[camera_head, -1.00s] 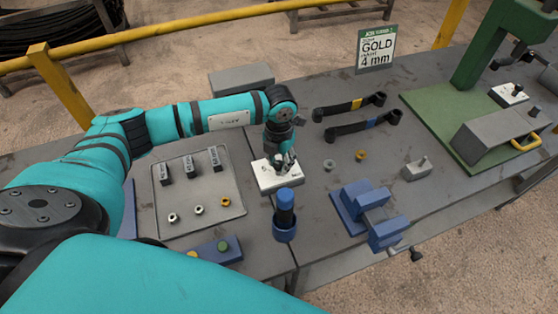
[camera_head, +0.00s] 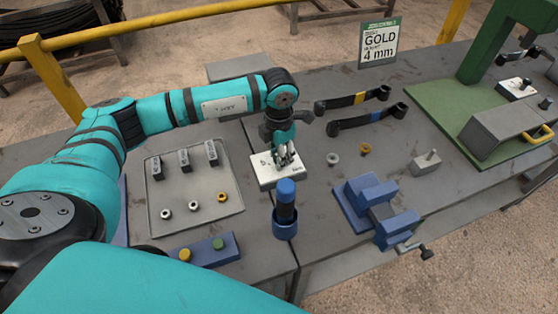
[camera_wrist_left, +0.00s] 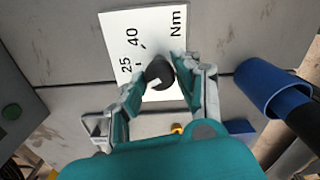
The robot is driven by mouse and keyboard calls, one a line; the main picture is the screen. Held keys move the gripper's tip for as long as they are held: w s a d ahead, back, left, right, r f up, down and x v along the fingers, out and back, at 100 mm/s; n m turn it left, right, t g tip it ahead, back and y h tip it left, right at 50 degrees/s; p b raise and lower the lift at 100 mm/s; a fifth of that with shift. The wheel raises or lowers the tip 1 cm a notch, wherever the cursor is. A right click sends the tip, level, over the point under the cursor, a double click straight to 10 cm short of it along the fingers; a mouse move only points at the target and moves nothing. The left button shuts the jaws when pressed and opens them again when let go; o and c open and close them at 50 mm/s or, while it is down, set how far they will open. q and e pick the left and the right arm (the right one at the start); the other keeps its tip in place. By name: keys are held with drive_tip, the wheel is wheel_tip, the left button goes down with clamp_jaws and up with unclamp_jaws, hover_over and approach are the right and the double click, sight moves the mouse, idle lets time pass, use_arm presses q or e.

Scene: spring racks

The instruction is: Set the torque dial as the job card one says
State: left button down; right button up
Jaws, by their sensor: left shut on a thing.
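The torque dial is a dark round knob (camera_wrist_left: 160,72) on a white plate (camera_wrist_left: 112,30) printed with 25, 40 and Nm in the left wrist view. In the head view the plate (camera_head: 262,180) lies on the bench, and the fingers mostly hide the knob. My left gripper (camera_head: 284,158) points down over it, shut on the knob. A pale mark shows on the knob, but I cannot tell which number it points at. The job card (camera_head: 379,44) stands at the back with GOLD and 4 mm in large print; its small lines are unreadable. My right gripper is not seen.
A blue cup with a dark, blue-topped tool (camera_head: 285,222) stands close in front of the plate. A tray (camera_head: 222,210) with sockets and rings lies left. Two dark wrenches (camera_head: 352,98), loose rings (camera_head: 333,159) and a blue vice (camera_head: 372,208) lie right.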

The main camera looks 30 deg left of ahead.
use_arm(q)
drive_tip(key=m+b, duration=0.3)
drive_tip(key=shift+w+f+m+b, duration=0.1)
drive_tip(key=shift+m+b, duration=0.25)
drive_tip(key=shift+m, duration=0.05)
drive_tip(key=shift+m+b, duration=0.5)
drive_tip(key=shift+r, duration=0.2)
drive_tip(key=c, duration=0.9)
unclamp_jaws()
drive_tip(key=shift+c, duration=0.2)
wheel_tip(320, 180, up, 12)
